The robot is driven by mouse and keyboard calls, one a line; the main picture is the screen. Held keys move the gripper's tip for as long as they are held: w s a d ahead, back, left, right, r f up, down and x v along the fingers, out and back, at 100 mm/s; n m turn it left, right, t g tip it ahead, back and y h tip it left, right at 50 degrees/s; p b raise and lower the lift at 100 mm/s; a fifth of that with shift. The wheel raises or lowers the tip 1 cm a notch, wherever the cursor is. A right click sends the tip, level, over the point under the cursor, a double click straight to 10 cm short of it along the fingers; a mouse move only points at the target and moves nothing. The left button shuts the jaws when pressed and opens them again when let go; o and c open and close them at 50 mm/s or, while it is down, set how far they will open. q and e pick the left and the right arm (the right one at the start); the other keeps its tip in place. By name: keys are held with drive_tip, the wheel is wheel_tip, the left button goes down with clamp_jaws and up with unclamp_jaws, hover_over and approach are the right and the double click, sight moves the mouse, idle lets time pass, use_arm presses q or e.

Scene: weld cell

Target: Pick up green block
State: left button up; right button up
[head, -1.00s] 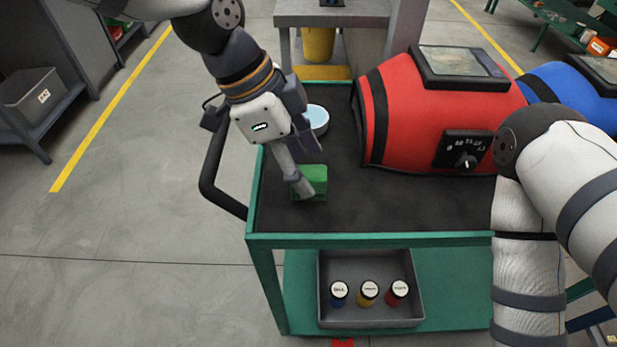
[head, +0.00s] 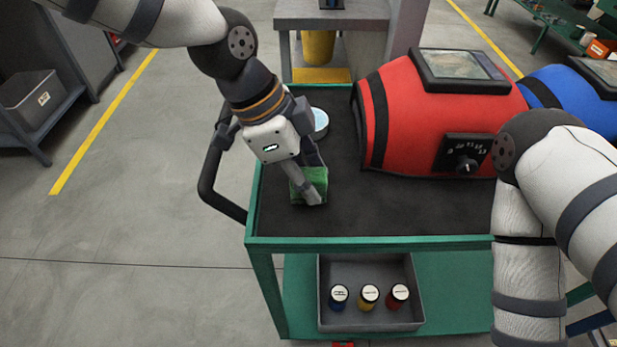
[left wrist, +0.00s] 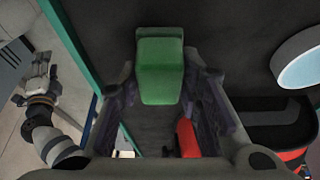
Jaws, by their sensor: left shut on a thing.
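The green block (head: 318,176) is at the left part of the green cart's dark top (head: 400,210). My left gripper (head: 309,186) is shut on it, one grey finger across its near face. In the left wrist view the green block (left wrist: 160,70) sits between the two fingers of my left gripper (left wrist: 163,78). I cannot tell whether the block touches the mat. My right arm crosses the right of the head view, its gripper out of that frame. A small gripper (left wrist: 38,82) at the left of the wrist view looks like my right one; its jaws are too small to judge.
A light-blue round container (head: 319,122) stands behind the block. A large red cylinder-like unit (head: 430,110) with a dial fills the cart's back right. A grey bin (head: 370,310) with three capped bottles is on the lower shelf. The mat's front middle is clear.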

sight(317, 174)
use_arm(q)
wheel_tip(317, 174, up, 3)
drive_tip(key=shift+r, duration=0.15)
drive_tip(key=s+d+r+p, duration=0.1)
drive_tip(key=s+d+r, duration=0.1)
drive_tip(key=s+r, duration=0.3)
drive_tip(key=shift+d+r+p, duration=0.25)
drive_tip(key=shift+r+p, duration=0.1)
drive_tip(key=shift+r, duration=0.4)
drive_tip(key=s+d+r, duration=0.1)
drive_tip(key=s, duration=0.1)
drive_tip(key=s+d, duration=0.1)
drive_tip(key=s, duration=0.1)
drive_tip(key=s+d+r+p, duration=0.1)
drive_tip(key=s, duration=0.1)
drive_tip(key=shift+s+d+r, duration=0.1)
drive_tip(key=shift+s+r, duration=0.2)
drive_tip(key=shift+s+d+r, duration=0.1)
drive_tip(key=shift+s+d, duration=0.1)
drive_tip(key=shift+s, duration=0.3)
use_arm(e)
drive_tip(key=shift+t, duration=0.7)
drive_tip(key=w+r, duration=0.3)
drive_tip(key=shift+w+r, duration=0.15)
drive_tip(key=shift+r, duration=0.05)
use_arm(q)
drive_tip(key=shift+o, duration=1.2)
drive_tip(key=shift+c, duration=0.5)
